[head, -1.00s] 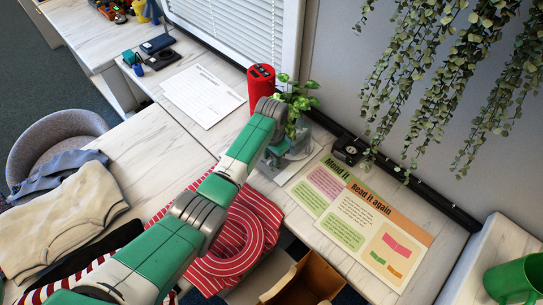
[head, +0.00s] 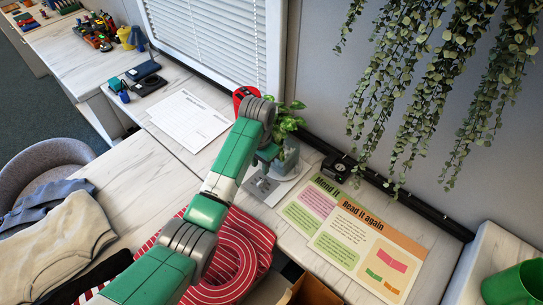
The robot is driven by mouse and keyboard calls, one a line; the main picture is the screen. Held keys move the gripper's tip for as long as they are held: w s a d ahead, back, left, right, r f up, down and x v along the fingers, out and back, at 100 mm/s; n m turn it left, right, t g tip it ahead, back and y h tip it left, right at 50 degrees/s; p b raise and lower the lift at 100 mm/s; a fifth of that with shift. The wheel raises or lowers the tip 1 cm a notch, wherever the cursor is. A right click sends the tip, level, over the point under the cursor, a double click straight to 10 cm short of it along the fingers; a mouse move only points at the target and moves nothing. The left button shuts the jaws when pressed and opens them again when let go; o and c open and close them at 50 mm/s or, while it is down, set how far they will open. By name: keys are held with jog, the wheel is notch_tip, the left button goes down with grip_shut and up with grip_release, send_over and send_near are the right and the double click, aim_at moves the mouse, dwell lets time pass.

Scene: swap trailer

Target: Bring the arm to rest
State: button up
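My green, white and grey arm (head: 232,158) reaches up from the lower left in the head view. Its grey far joint (head: 258,109) stands in front of a red cylinder (head: 241,93) and hides most of it. A short dark green part of my arm (head: 268,152) shows below that joint, in front of a grey pot (head: 287,160) with a leafy plant (head: 291,121). My gripper's fingers cannot be made out; the arm hides that spot. I cannot tell whether it touches anything.
A red striped cloth (head: 257,240) lies under my arm. Printed sheets (head: 352,238) lie to the right. Folded clothes (head: 50,240) and a chair (head: 40,165) are at left. Plant strands (head: 430,80) hang at upper right, above a green mug (head: 515,284).

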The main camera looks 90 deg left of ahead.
jog(key=shift+w, duration=0.1)
jog(key=w+d+r+m+t+y, duration=0.15)
jog(key=w+r, duration=0.35)
jog(key=w, duration=0.5)
jog(key=w+d+r+m+t+y, duration=0.1)
jog(key=w+d+r+t+y, duration=0.3)
jog(key=w, duration=0.6)
jog(key=w+d+r+m+t, duration=0.3)
jog(key=w+d+r+t, duration=0.3)
jog(key=w+d+r, duration=1.25)
jog(key=d+r+m+t, duration=0.1)
jog(key=d+r+t, duration=0.3)
jog(key=d+r, duration=0.65)
jog(key=s+d+r+m+t+h, duration=0.1)
jog(key=s+d+r+t+h, duration=0.1)
jog(key=s+d+r+t, duration=0.2)
jog(key=s+d+r+m+t+h+p, duration=0.1)
jog(key=s+d+r+t+h, duration=0.2)
jog(key=s+d+r, duration=0.7)
jog(key=d+r+t, duration=0.2)
jog(key=d+r, duration=0.2)
jog(key=d, duration=0.3)
jog(key=shift+s+r, duration=0.25)
jog(key=shift+r, duration=0.15)
jog(key=shift+d+m+t, duration=0.1)
jog(key=shift+m+t, duration=0.15)
